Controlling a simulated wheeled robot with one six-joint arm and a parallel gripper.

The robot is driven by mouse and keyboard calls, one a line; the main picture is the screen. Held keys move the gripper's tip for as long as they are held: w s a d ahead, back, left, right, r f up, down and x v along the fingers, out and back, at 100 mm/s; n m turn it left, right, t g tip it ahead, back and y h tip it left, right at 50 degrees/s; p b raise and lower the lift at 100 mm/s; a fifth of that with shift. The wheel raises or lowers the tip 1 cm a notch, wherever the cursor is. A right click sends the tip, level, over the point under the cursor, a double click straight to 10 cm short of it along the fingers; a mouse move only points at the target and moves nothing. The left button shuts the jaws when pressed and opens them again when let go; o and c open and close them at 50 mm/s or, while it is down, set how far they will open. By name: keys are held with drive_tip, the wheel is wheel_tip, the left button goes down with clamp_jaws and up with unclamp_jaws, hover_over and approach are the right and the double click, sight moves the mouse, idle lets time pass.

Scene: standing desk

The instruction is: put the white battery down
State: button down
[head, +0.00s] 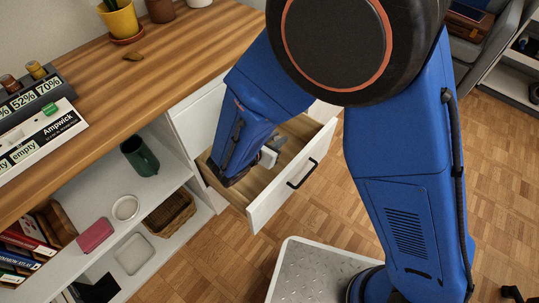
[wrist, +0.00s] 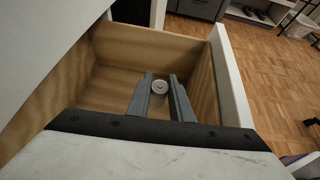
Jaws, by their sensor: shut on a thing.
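My gripper (wrist: 161,92) is shut on the white battery (wrist: 159,87), whose pale round end shows between the two grey fingers in the wrist view. The gripper is inside the pulled-out drawer (wrist: 205,85), which has wooden inner walls and a white front. In the head view, my blue wrist partly covers the open drawer (head: 283,193) and most of the gripper. I cannot tell whether the battery touches the drawer floor. The visible part of the drawer floor looks bare.
Below, shelves hold a green mug (head: 140,156), a pink box (head: 95,235) and a wicker basket (head: 168,213). The parquet floor is open to the right.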

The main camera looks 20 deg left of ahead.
drive_tip(key=shift+f, duration=4.15)
drive_tip(key=shift+d+f, duration=0.1)
drive_tip(key=shift+f, duration=0.3)
